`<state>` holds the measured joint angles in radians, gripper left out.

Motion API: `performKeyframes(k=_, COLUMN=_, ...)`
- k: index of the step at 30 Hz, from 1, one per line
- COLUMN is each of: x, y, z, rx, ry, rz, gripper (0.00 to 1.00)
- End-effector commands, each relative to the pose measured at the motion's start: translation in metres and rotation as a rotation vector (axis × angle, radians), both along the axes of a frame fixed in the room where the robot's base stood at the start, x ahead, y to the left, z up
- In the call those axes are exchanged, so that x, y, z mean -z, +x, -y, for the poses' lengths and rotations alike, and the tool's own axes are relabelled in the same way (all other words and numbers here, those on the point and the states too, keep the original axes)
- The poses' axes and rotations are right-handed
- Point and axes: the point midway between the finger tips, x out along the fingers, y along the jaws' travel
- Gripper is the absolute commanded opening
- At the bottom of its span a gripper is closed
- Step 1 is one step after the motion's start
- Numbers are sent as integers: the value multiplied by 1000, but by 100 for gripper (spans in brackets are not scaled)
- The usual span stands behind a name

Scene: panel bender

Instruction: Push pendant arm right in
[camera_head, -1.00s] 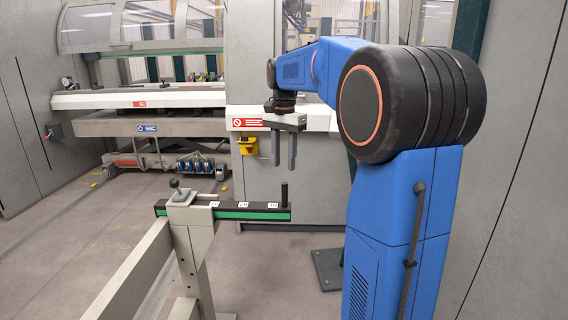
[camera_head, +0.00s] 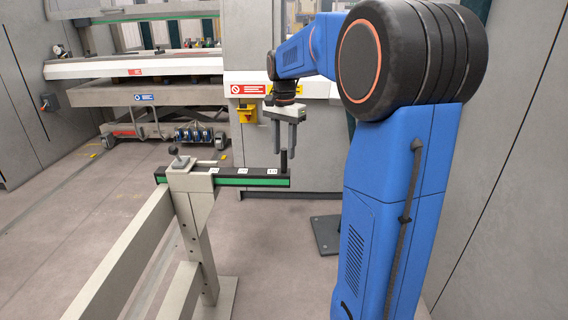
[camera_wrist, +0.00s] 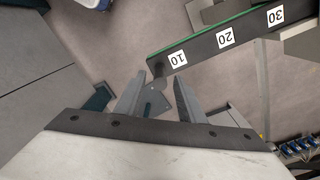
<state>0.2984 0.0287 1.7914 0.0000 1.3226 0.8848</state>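A horizontal black arm with a green stripe (camera_head: 238,182) runs right from a beige post. It has white number labels and a short black upright peg (camera_head: 284,161) at its right end. I cannot tell for sure that this is the pendant arm. In the wrist view, the black arm (camera_wrist: 205,50) shows the labels 10, 20 and 30, with the peg (camera_wrist: 158,70) at its near end. My gripper (camera_head: 284,149) is open and points down just above or around the peg's top. In the wrist view, the peg shows between the open fingertips (camera_wrist: 160,82); contact is not clear.
A beige stand with a rail (camera_head: 130,250) carries the arm, and a black-knobbed lever (camera_head: 177,160) sits at its left end. The grey machine (camera_head: 140,92) stands behind, with a yellow foot-switch box (camera_head: 247,113). The floor (camera_head: 60,225) at left is clear.

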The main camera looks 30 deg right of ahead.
Motion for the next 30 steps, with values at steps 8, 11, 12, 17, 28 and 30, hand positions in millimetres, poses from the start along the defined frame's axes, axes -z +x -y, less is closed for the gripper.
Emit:
performKeyframes(k=8, x=41, y=0, z=0, rx=0, ry=0, rz=0, gripper=36)
performKeyframes(k=11, x=50, y=0, z=0, rx=0, ry=0, rz=0, gripper=36)
performKeyframes(k=12, x=52, y=0, z=0, rx=0, ry=0, rz=0, gripper=36)
performKeyframes(k=17, x=57, y=0, z=0, rx=0, ry=-1, rz=1, gripper=36)
performKeyframes(k=28, x=57, y=0, z=0, rx=0, ry=-1, rz=1, gripper=0)
performKeyframes(k=30, x=57, y=0, z=0, rx=0, ry=-1, rz=1, gripper=0)
